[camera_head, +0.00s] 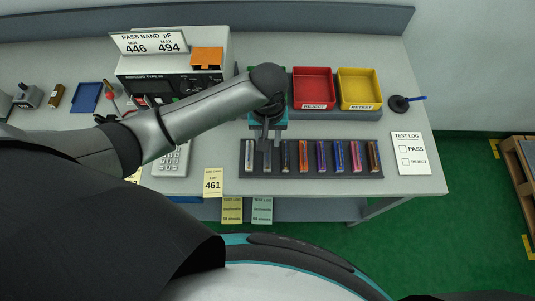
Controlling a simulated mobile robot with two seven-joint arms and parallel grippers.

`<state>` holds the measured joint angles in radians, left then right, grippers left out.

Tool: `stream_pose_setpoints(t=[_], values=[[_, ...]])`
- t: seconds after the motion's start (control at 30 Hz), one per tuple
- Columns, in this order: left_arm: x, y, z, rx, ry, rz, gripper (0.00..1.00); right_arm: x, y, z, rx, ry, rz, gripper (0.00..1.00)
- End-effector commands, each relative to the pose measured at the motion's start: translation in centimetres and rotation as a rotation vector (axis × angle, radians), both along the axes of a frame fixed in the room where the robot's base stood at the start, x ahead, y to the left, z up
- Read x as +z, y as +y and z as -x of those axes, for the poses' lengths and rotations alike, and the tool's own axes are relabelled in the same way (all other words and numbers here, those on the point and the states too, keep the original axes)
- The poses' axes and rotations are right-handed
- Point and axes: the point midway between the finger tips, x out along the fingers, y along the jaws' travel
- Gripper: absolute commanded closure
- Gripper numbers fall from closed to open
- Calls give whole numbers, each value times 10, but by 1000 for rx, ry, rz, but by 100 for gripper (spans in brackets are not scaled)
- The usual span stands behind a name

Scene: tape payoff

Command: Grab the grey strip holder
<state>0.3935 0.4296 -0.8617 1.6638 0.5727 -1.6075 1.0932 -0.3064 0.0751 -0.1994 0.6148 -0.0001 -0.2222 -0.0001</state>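A dark rack (313,175) on the front of the bench holds a row of several narrow strip holders in different colours. A grey strip holder (249,156) stands at the left end of the row. My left gripper (267,143) points down at the rack's left end, just right of the grey holder. Its fingers overlap the upper part of the second slot, and I cannot tell whether they touch or hold a strip holder there. The finger gap is too small to judge. My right gripper is out of view.
A red REJECT tray (313,87) and a yellow RETEST tray (359,88) stand behind the rack. A meter (165,83) with a sign stands at the back left. A test log card (411,153) lies right of the rack. The bench's front edge is close below the rack.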

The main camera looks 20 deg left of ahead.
Motion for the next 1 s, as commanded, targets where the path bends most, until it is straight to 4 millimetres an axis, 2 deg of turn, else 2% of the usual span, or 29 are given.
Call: stream_pose_setpoints(t=[0.23, 0.53, 0.87, 1.0], values=[[-17, 0, 1, 0, 0, 0, 60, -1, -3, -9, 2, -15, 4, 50], [-57, 1, 1, 0, 0, -1, 60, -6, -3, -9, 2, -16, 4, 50], [-62, 1, 1, -1, -2, 0, 60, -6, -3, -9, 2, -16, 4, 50], [-62, 1, 1, -1, -2, 0, 76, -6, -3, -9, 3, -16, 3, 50]])
